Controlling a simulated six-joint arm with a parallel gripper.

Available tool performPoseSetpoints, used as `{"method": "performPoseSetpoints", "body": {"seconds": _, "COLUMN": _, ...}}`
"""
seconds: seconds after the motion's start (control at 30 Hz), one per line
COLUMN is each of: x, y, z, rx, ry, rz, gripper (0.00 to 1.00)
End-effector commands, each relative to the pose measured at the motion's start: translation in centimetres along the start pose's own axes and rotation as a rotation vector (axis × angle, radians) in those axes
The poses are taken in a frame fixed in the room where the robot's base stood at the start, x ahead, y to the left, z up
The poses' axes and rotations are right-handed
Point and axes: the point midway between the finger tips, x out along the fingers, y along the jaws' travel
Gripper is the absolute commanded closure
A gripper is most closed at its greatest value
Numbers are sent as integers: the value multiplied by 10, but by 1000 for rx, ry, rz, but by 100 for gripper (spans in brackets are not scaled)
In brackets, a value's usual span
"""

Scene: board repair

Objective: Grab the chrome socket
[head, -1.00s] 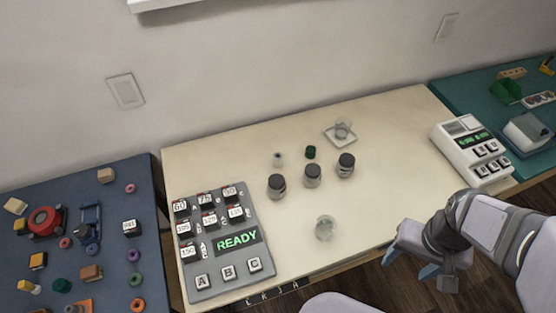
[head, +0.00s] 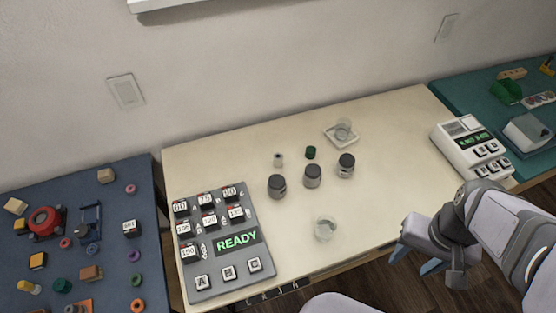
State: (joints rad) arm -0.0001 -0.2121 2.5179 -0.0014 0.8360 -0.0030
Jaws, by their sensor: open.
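A small pale, silvery cylinder (head: 278,160) stands upright at the back of the cream table, and it looks the most like the chrome socket. It is too small to be sure. My gripper (head: 413,261) is open and empty, its blue fingertips pointing down just off the front right edge of the table. It is well apart from the cylinder, to its right and nearer the front.
Three dark-lidded jars (head: 312,177) stand in front of the cylinder, with a small green piece (head: 311,152) beside it. A clear cup (head: 325,228) stands near the front. A button panel (head: 224,240) lies left, a white device (head: 472,150) right.

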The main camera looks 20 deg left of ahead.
Motion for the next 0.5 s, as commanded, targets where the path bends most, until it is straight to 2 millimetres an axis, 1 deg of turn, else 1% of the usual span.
{"method": "performPoseSetpoints", "body": {"seconds": 0.1, "x": -19, "y": 0, "z": -2, "rx": 0, "ry": 7, "rz": 0, "gripper": 55}}
{"method": "performPoseSetpoints", "body": {"seconds": 0.17, "x": -26, "y": -2, "z": -3, "rx": -6, "ry": 10, "rz": -4, "gripper": 55}}
{"method": "performPoseSetpoints", "body": {"seconds": 0.2, "x": -21, "y": -13, "z": -12, "rx": -30, "ry": 31, "rz": -23, "gripper": 55}}
{"method": "performPoseSetpoints", "body": {"seconds": 0.37, "x": -17, "y": -51, "z": -47, "rx": -106, "ry": 129, "rz": -89, "gripper": 55}}
{"method": "performPoseSetpoints", "body": {"seconds": 0.47, "x": -16, "y": -82, "z": -71, "rx": -157, "ry": 204, "rz": -137, "gripper": 55}}
{"method": "performPoseSetpoints", "body": {"seconds": 0.5, "x": -16, "y": -96, "z": -81, "rx": -178, "ry": 239, "rz": -157, "gripper": 55}}
